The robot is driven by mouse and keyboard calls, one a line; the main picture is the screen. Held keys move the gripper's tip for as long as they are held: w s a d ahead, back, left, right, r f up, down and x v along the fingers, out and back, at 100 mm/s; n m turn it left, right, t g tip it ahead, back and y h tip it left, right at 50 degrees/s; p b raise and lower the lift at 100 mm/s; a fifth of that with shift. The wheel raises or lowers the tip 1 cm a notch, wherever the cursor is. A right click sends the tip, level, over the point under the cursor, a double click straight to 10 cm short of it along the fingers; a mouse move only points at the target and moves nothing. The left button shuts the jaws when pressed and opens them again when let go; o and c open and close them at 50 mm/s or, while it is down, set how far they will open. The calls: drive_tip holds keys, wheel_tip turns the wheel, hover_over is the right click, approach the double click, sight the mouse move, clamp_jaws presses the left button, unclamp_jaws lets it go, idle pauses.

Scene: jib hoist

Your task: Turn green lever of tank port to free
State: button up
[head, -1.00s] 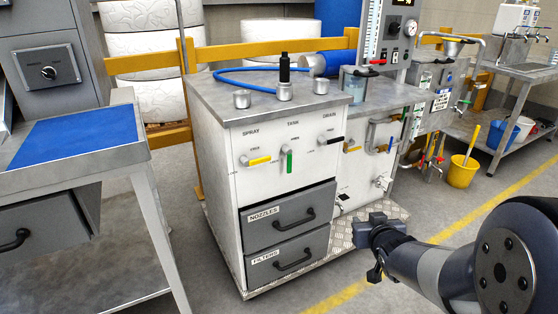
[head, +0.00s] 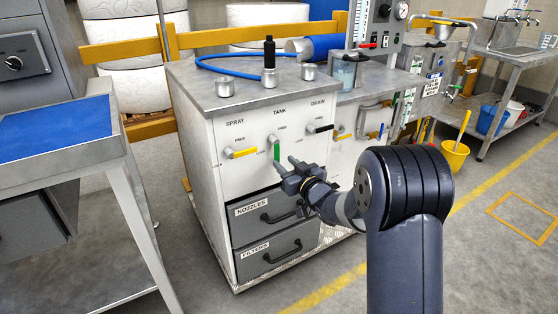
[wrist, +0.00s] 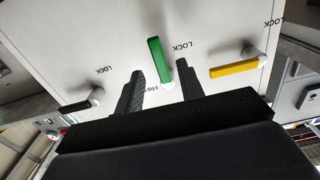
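The tank port's green lever (head: 277,149) is on the white cabinet front, under the TANK label. It hangs down from its round pivot. In the wrist view, which looks upside down, the lever (wrist: 156,58) points up from the pivot, with FREE printed by the pivot and LOCK by the lever. My gripper (head: 287,164) is open and empty, just in front of the lever. In the wrist view one finger shows on each side of the lever's pivot end, with gaps on both sides. I cannot tell whether the fingertips reach the lever's depth.
A yellow lever (head: 242,153) under SPRAY and a black lever (head: 320,129) under DRAIN flank the green one. Drawers marked NOZZLES (head: 268,215) and FILTERS (head: 275,252) are below, shut. A blue-topped table (head: 62,155) stands left.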

sight(278, 156)
drive_tip(key=shift+b+x, duration=0.3)
drive_tip(key=shift+x, duration=1.85)
drive_tip(key=shift+c, duration=0.6)
clamp_jaws()
